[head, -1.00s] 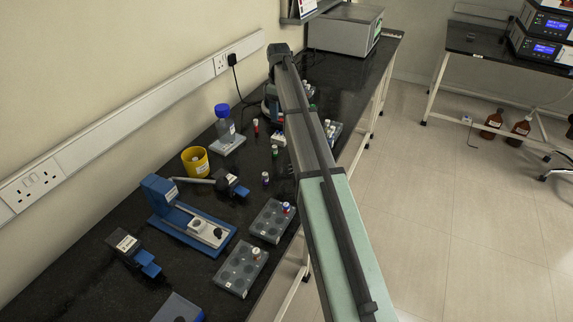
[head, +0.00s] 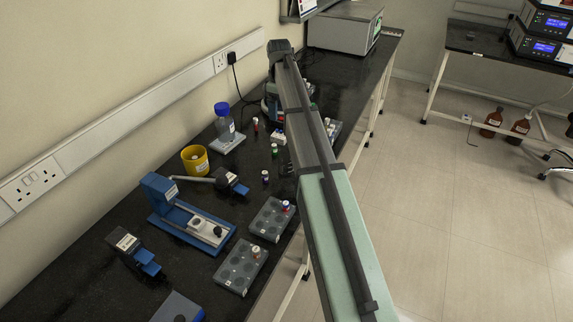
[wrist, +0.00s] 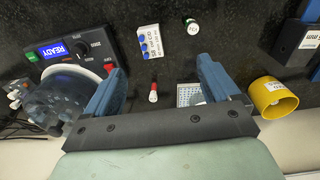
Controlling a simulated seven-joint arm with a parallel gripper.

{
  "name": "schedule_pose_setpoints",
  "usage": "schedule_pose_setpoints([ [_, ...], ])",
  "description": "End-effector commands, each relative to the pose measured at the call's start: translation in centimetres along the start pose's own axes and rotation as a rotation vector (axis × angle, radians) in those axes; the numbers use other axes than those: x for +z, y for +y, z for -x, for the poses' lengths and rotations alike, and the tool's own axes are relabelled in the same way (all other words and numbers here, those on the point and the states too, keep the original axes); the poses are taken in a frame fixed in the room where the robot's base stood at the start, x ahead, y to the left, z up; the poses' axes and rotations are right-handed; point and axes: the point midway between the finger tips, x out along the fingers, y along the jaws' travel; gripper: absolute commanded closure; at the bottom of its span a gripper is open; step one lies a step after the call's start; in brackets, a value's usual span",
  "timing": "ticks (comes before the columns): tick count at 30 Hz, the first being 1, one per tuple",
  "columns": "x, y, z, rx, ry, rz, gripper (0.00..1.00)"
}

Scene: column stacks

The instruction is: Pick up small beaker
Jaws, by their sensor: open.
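No thing in view is clearly a small beaker. In the wrist view, a clear, bluish round vessel (wrist: 58,98) lies at the left, beside the device reading READY. A yellow cup (wrist: 278,97) lies at the right, beyond my right finger; it also shows in the head view (head: 195,161). The left finger overlaps the vessel's edge in the picture. In the head view my arm hides my gripper and part of the bench.
A blue-capped bottle (head: 224,125) stands on a pale scale near the wall. A white block with blue caps (wrist: 150,41) and a green-marked vial (wrist: 191,27) stand on the black bench. Grey racks (head: 241,266) line the front edge. A grey box (head: 345,29) stands at the far end.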

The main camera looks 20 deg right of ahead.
Motion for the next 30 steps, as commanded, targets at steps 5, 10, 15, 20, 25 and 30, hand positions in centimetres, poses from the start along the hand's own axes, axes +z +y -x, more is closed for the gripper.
schedule_pose_setpoints([
  [5, 3.1, -4.3, 0.6, 0.012, 0.008, 0.012, 0.11],
  [10, 5.5, -7.4, 0.7, 0.014, 0.007, 0.102, 0.11],
  [15, 7.6, -10.2, 0.4, 0.006, 0.001, 0.277, 0.11],
  [20, 8.6, -11.5, 0.1, -0.008, -0.007, 0.474, 0.11],
  [25, 8.7, -11.6, 0.1, -0.020, -0.010, 0.670, 0.11],
  [30, 8.7, -11.6, 0.0, -0.024, -0.010, 0.770, 0.11],
])
